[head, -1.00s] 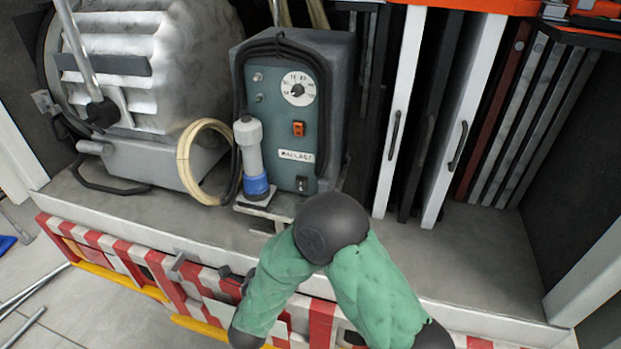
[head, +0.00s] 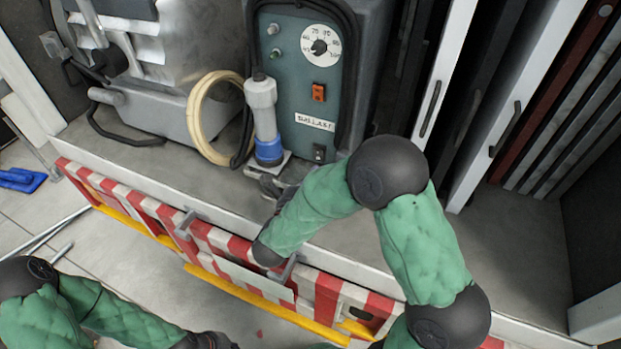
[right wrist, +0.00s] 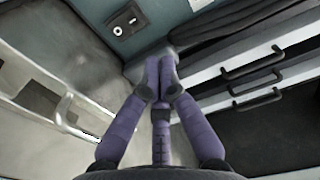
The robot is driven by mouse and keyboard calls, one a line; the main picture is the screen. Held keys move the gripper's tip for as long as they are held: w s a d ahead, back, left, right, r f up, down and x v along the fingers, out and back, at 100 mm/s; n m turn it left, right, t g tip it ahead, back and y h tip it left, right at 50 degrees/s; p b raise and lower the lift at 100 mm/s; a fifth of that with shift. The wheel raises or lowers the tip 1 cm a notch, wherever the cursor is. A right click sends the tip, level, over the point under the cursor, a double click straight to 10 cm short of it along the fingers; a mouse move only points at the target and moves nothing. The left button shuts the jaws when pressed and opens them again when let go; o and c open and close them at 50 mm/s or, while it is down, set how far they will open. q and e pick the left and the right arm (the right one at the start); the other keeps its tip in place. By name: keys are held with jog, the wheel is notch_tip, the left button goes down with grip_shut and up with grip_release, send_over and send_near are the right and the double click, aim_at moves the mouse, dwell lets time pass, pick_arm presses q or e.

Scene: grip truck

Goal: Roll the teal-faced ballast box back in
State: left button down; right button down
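The ballast box (head: 322,85) stands upright on the grey truck shelf, its teal face with dial, orange switch and label toward me. Its lower face with a black switch shows in the right wrist view (right wrist: 95,12). A grey-and-blue plug (head: 265,120) hangs at its front left, above a small metal plate. My right arm bends in front of the shelf. In the right wrist view my right gripper (right wrist: 160,75) has its purple fingers together, near the box's lower right corner; contact cannot be told. My left arm enters at the lower left; its fingers are out of frame.
A large silver lamp (head: 165,65) and a coiled cream hose (head: 197,120) are left of the box. White pull-out panels with black handles (head: 505,130) stand at the right. A red-and-white striped bumper (head: 215,240) runs below the shelf edge.

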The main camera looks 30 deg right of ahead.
aim_at(331, 145)
pick_arm(q)
jog(key=shift+f+b, duration=0.35)
jog(key=shift+f, duration=0.05)
pick_arm(e)
jog(key=x, duration=0.9)
jog(key=shift+w+d, duration=0.25)
